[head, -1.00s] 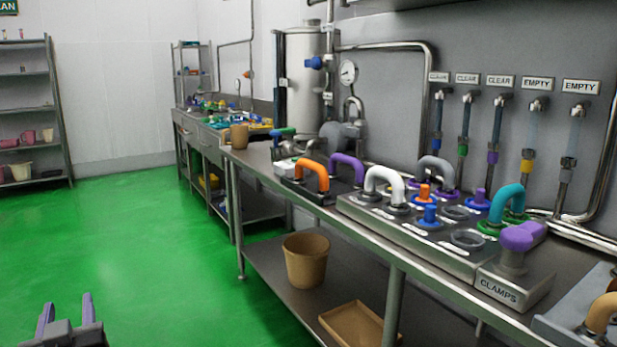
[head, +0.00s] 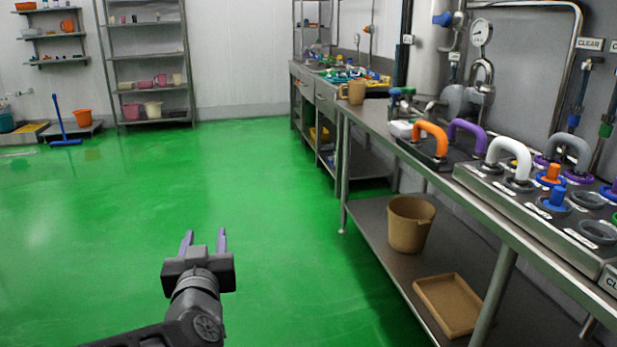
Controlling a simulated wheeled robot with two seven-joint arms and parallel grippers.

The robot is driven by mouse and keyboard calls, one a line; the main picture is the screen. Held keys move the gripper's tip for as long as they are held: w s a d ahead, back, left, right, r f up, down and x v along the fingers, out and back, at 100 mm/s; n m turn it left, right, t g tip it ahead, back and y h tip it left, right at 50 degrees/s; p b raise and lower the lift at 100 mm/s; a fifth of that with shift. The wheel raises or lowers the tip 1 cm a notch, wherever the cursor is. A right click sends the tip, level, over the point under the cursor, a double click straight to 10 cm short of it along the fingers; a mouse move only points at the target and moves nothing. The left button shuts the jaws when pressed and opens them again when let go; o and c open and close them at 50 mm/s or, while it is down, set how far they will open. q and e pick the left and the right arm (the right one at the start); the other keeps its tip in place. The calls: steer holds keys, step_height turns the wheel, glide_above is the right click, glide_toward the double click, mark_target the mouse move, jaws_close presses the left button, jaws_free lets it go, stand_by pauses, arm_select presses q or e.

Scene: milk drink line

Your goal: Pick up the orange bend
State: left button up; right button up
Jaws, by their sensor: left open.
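The orange bend (head: 431,131) is a U-shaped pipe standing upright on a dark base on the steel bench, at the right of the head view. A purple bend (head: 468,130) stands just behind it to the right. A white bend (head: 508,147) stands nearer on the grey station. My left gripper (head: 204,241) is open and empty, over the green floor at lower left, well apart from the bench and the orange bend. My right gripper is not in view.
The steel bench (head: 365,118) runs along the right, its lower shelf holding a tan bucket (head: 410,224) and a tan tray (head: 448,304). A grey bend (head: 569,147) and coloured plugs stand on the station. The green floor (head: 110,230) is clear on the left.

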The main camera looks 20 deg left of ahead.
arm_select(q)
steer(key=w+d+f+m+g+h+p, duration=0.2)
steer(key=d+f+g+h+p, duration=0.15)
steer(key=d+f+p, duration=0.45)
steer(key=w+d+f+m+g+h+p, duration=0.1)
steer(key=d+f+g+h+p, duration=0.15)
steer(key=d+f+h, duration=0.55)
steer(key=s+d+f+g+p, duration=0.3)
steer(key=s+d+f, duration=0.1)
steer(key=s, duration=0.3)
steer(key=s+d+f+g+p, duration=0.2)
steer(key=s+d+f, duration=0.3)
steer(key=s, duration=0.3)
steer(key=s+d+f+m+g+h+p, duration=0.1)
steer(key=s+d+f+g+p, duration=0.2)
steer(key=s+d+f+p, duration=0.2)
steer(key=s+f, duration=0.1)
steer(key=s, duration=0.2)
steer(key=shift+s+d+f+g, duration=0.15)
steer(key=shift+d+f+g, duration=0.15)
steer(key=shift+f, duration=0.1)
steer(key=shift+c, duration=0.2)
